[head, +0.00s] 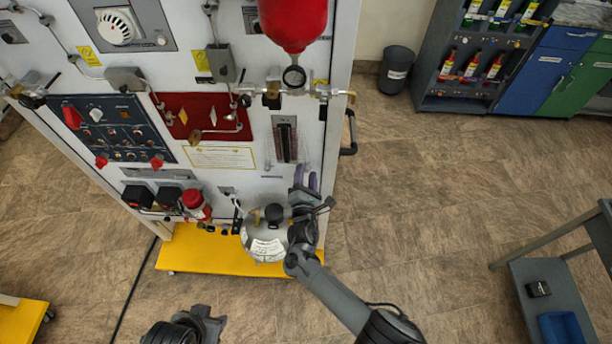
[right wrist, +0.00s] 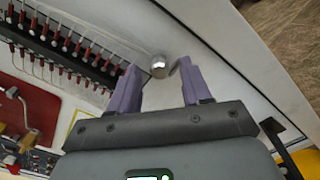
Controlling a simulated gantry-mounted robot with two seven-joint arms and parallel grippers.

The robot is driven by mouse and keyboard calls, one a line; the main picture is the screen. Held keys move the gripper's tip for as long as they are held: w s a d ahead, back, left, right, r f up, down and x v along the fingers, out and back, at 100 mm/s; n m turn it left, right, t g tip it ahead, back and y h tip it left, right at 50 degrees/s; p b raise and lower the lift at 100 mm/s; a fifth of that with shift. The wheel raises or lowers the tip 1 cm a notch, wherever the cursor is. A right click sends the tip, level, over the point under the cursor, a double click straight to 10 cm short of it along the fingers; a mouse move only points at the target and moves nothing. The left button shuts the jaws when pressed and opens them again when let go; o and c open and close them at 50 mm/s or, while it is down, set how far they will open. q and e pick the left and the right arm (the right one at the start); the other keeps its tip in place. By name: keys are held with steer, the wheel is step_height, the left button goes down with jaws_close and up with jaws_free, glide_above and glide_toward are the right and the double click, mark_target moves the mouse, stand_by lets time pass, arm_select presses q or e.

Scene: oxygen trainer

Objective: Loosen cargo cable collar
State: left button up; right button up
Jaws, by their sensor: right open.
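My right gripper (head: 306,180) is at the lower right of the white trainer panel (head: 260,60), its purple fingers pointing at the panel face. In the right wrist view the right gripper (right wrist: 158,66) is open, its two purple fingers apart. A small shiny silver round fitting (right wrist: 159,67) on the panel shows between and just beyond the fingertips; contact does not show. It may be the cable collar, but I cannot tell for sure. In the head view I cannot make this fitting out near the gripper.
A rounded silver vessel (head: 264,236) with a black cap stands beside my right wrist, above the yellow base (head: 175,255). A black handle (head: 349,132) sticks out from the panel's right edge. A red cylinder (head: 293,22) hangs above.

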steer(key=shift+s, duration=0.1)
steer(key=shift+s+r+p, duration=0.1)
steer(key=shift+s+p, duration=0.15)
steer(key=shift+p, duration=0.05)
steer(key=s+p, duration=0.4)
steer(key=s, duration=0.6)
steer(key=shift+a, duration=0.15)
steer(key=shift+s, duration=0.1)
